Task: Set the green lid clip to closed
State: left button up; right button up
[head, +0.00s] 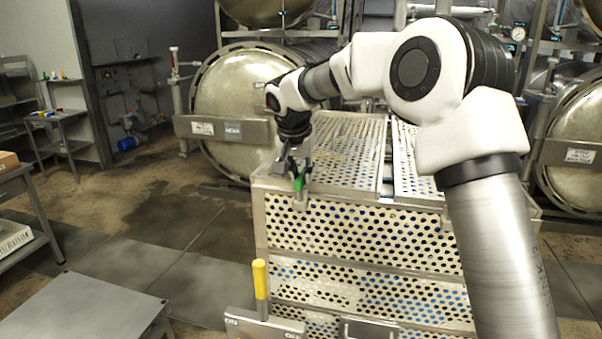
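The green lid clip (299,184) shows as a small green piece at the front left top corner of the perforated metal basket (350,225). A pale metal part (300,202) hangs just below it on the basket's front face. My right gripper (295,174) points down right at the clip and partly hides it. Its dark fingers are small here, so I cannot tell whether they touch the clip or how far apart they are. My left gripper is not in view.
The basket's perforated lid (345,150) lies behind the clip. A yellow handle (260,279) stands upright in front of the basket. A round retort door (235,95) is behind. A grey table (80,308) is at lower left. The floor to the left is mostly clear.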

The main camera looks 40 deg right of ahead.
jog(key=shift+o, duration=0.7)
jog(key=shift+a+r, duration=0.1)
jog(key=shift+r, duration=0.25)
jog(key=v, duration=1.1)
jog(key=shift+s, duration=0.1)
jog(key=shift+a, duration=0.1)
